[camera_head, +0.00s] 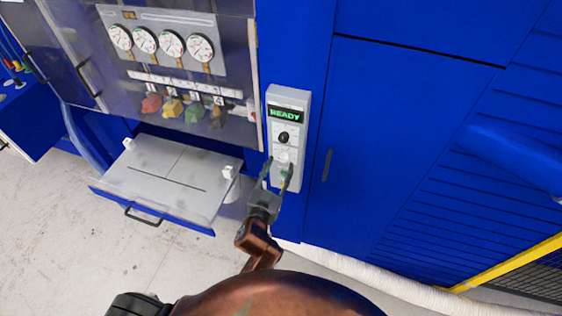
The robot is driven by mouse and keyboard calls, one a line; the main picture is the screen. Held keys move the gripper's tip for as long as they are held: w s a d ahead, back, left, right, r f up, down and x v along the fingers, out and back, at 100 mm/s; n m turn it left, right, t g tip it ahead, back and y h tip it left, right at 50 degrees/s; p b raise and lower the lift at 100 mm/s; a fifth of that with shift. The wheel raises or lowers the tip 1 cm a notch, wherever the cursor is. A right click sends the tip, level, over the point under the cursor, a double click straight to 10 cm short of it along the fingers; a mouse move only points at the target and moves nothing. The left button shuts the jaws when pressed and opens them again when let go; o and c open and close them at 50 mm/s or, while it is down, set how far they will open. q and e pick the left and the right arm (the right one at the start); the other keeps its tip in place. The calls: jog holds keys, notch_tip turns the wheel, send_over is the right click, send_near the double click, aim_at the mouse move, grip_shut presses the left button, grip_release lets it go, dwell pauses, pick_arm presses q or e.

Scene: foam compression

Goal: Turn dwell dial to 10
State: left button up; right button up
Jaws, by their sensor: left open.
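The grey control panel (302,103) is mounted on the blue machine and its display (286,115) reads READY in green. A black round dial (283,137) sits below the display; its setting is too small to read. A pale control lies below it, and a green button (285,175) is partly hidden by my gripper. My left gripper (279,172) is open and empty in front of the lower part of the panel, below the black dial. I cannot tell whether it touches the panel. My right gripper is not in view.
Several gauges (145,41) and coloured knobs (172,108) sit behind a clear cover at the upper left. A pulled-out drawer (165,180) juts out left of my gripper. A white hose (380,275) runs along the floor at the right, near a yellow rail (510,262).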

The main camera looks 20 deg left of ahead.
pick_arm(q)
jog(key=shift+w, duration=1.2)
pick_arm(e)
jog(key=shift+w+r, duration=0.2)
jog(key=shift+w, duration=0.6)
pick_arm(q)
jog(key=shift+c, duration=0.6)
grip_shut()
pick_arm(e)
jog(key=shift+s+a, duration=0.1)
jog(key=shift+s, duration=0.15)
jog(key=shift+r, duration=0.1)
